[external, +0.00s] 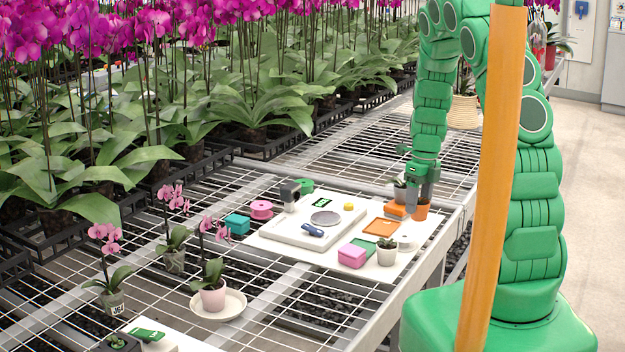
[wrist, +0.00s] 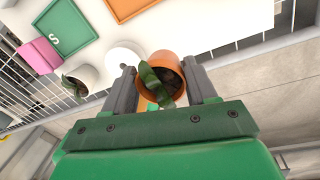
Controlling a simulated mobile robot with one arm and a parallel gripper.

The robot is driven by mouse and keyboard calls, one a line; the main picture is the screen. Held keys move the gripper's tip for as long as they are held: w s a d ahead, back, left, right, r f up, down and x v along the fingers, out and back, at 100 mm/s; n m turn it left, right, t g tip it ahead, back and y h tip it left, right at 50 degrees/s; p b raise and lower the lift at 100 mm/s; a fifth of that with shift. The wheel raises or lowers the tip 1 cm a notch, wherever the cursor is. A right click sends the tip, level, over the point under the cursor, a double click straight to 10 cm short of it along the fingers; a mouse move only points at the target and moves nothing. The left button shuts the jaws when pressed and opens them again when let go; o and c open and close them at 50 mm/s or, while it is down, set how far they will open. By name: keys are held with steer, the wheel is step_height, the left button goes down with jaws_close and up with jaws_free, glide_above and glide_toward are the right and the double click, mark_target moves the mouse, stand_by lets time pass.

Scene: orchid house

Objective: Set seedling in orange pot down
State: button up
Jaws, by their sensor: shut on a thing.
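The orange pot (external: 421,210) with a small green seedling is at the right edge of the white board (external: 425,236). My gripper (external: 423,190) points down with its fingers at this pot. In the wrist view the orange pot (wrist: 182,68) sits between the two grey fingers of my gripper (wrist: 163,80), which is shut on it. The seedling's leaves (wrist: 150,82) lean over the pot's rim, with dark soil behind. I cannot tell whether the pot's base touches the board.
A white disc (external: 408,242), white-potted seedling (external: 387,256), pink box (external: 351,257) and scale (external: 290,231) share the board. The bench edge is close on the right.

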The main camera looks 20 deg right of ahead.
steer(key=s+r, duration=0.1)
steer(key=r, duration=0.1)
steer(key=s+r, duration=0.2)
steer(key=shift+s+a, duration=0.1)
steer(key=s+r, duration=0.4)
steer(key=s, duration=0.5)
steer(key=shift+a, duration=0.35)
